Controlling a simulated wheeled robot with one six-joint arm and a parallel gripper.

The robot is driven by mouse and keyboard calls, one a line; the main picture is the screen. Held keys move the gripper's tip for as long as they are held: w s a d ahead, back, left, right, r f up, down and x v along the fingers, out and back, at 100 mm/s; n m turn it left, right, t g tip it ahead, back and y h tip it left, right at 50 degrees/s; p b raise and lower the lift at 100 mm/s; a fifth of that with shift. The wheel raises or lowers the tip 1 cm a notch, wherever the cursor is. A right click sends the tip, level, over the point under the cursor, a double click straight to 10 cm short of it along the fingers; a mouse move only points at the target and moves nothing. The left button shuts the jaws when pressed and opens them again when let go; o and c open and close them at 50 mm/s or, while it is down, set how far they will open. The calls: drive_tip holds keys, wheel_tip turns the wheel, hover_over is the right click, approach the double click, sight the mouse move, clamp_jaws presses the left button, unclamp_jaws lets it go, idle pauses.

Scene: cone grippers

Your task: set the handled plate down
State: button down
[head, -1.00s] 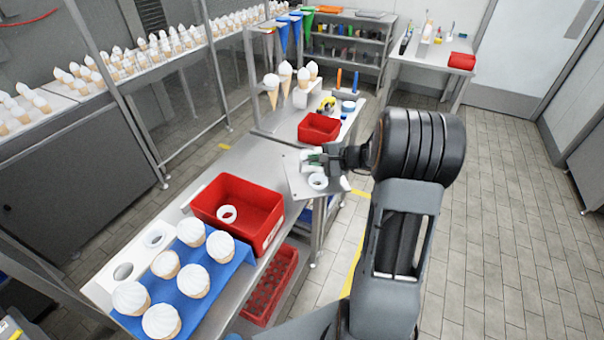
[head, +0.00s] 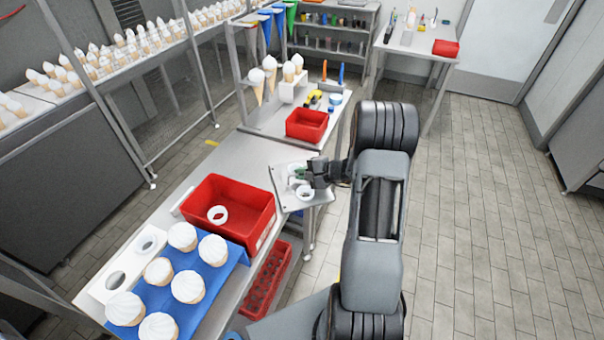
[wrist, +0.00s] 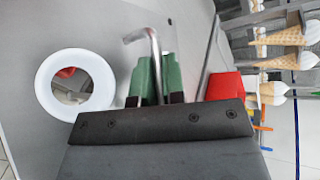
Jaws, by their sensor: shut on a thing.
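The handled plate (head: 283,182) is a flat grey metal sheet, seen near the right edge of the steel bench. My gripper (head: 312,172) is shut on its bent metal handle (wrist: 149,45); green finger pads (wrist: 154,75) sit on either side of it in the wrist view. A white ring (head: 304,192) is at the plate's near right part; it also shows in the wrist view (wrist: 45,85), with some red visible through its opening. The plate overlaps the bench edge in the head view. I cannot tell whether its underside touches the bench.
A large red bin (head: 250,222) with a white ring inside stands left of the plate. A smaller red bin (head: 306,124) is behind it. A blue tray (head: 215,277) of cream-topped cones is nearer. Bare bench (head: 225,160) lies between bin and plate.

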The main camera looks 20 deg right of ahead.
drive_tip(key=shift+f, duration=0.25)
drive_tip(key=c, duration=1.7)
unclamp_jaws()
drive_tip(key=shift+f, duration=0.15)
drive_tip(key=o, duration=0.5)
